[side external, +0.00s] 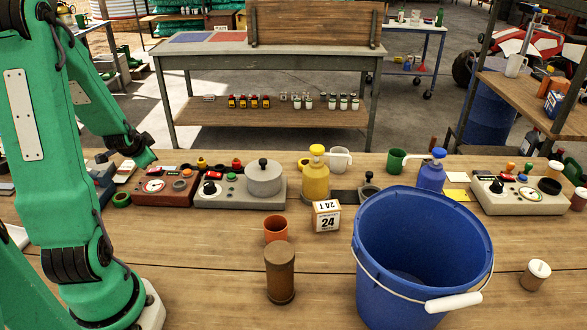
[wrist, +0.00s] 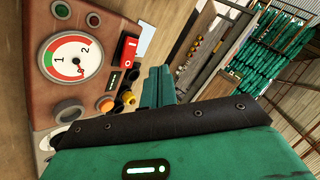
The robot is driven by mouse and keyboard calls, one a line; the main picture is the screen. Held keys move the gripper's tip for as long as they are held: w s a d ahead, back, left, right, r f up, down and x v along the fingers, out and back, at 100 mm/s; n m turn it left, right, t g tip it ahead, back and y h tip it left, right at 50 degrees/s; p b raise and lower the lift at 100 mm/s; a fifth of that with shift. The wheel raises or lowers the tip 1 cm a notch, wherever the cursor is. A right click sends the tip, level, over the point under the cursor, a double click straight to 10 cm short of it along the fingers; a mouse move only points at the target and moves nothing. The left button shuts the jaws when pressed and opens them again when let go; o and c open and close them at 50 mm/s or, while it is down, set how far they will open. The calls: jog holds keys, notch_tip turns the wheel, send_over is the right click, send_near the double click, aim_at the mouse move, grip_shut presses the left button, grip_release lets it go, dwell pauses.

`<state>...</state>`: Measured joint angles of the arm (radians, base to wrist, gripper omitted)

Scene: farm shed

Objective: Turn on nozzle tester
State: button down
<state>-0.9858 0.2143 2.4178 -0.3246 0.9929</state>
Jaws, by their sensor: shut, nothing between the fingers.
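A red-brown box with a round dial (side external: 165,190) stands at the left of the bench. No readable label tells me whether it is the nozzle tester. In the wrist view the box (wrist: 48,95) shows its white gauge (wrist: 73,57), a red rocker switch (wrist: 128,48), a small dark panel with green marks (wrist: 115,80), and an orange button (wrist: 106,104). My gripper (side external: 138,152) is above the back left of this box in the side view. Its green fingers (wrist: 158,85) are shut and empty, beside the switch in the wrist view. Contact with the box is not visible.
A grey unit with a round pot (side external: 263,178) stands just right of the box. A pale unit with a dial (side external: 520,195) is at the far right. A blue bucket (side external: 420,240), a brown cylinder (side external: 280,275) and a 24 block (side external: 326,216) stand in front.

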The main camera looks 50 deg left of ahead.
jog(key=shift+w+d+r, duration=0.1)
jog(key=shift+r, duration=0.55)
jog(key=shift+w+d+r, duration=0.1)
jog(key=shift+r, duration=0.55)
jog(key=w+d+r+t+h, duration=0.1)
jog(key=w+d+r+h, duration=0.2)
jog(key=d, duration=0.7)
jog(key=w+d+r+h, duration=0.1)
jog(key=w+d+r, duration=0.3)
jog(key=d, duration=0.6)
jog(key=s+d+r+h, duration=0.2)
jog(key=s+d, duration=0.2)
jog(key=d, duration=0.4)
jog(key=s+d+r+h, duration=0.2)
jog(key=s+d, duration=0.3)
jog(key=d, duration=0.3)
jog(key=shift+s+d+r+g, duration=0.25)
jog(key=shift+r+g, duration=0.15)
jog(key=shift+r, duration=0.35)
jog(key=shift+w, duration=0.15)
